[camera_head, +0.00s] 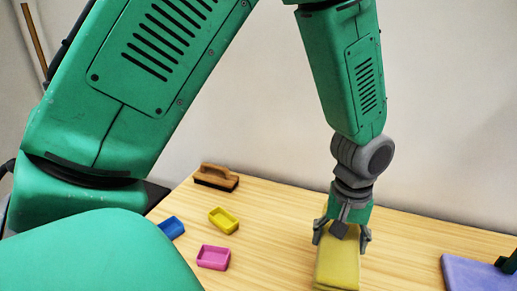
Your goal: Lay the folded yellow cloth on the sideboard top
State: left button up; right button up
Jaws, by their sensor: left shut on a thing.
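The folded yellow cloth (337,267) is a thick yellow block at the lower middle of the head view. My left gripper (341,239) points down over it and is shut on its upper end. The cloth's lower end runs close to the bottom edge of the picture, and I cannot tell whether it touches the wood below. The sideboard top (275,215) is a light wooden surface under and around the cloth. My right gripper is not in view.
A wooden brush (217,177) lies at the back left of the top. A yellow tray (223,220), a pink tray (213,257) and a blue tray (171,227) are left of the cloth. A purple board (475,274) with a dark green thing is at the right. Bare wood lies between.

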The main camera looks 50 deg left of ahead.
pick_arm(q)
jog(key=n, duration=0.2)
jog(key=shift+w+a+f+n, duration=0.2)
jog(key=shift+a+f+n, duration=0.1)
jog(key=shift+a, duration=0.1)
jog(key=n, duration=0.2)
jog(key=w+a+n+b, duration=0.1)
jog(key=n, duration=0.1)
jog(key=shift+a+f, duration=0.1)
jog(key=shift+f, duration=0.05)
jog(key=n, duration=0.1)
jog(key=a+n, duration=0.1)
jog(key=n, duration=0.1)
jog(key=n+b, duration=0.1)
jog(key=shift+w+a+f+n, duration=0.25)
jog(key=shift+w+n, duration=0.25)
jog(key=shift+n, duration=0.5)
notch_tip(320, 180, down, 10)
jog(key=b, duration=0.4)
jog(key=shift+f, duration=0.1)
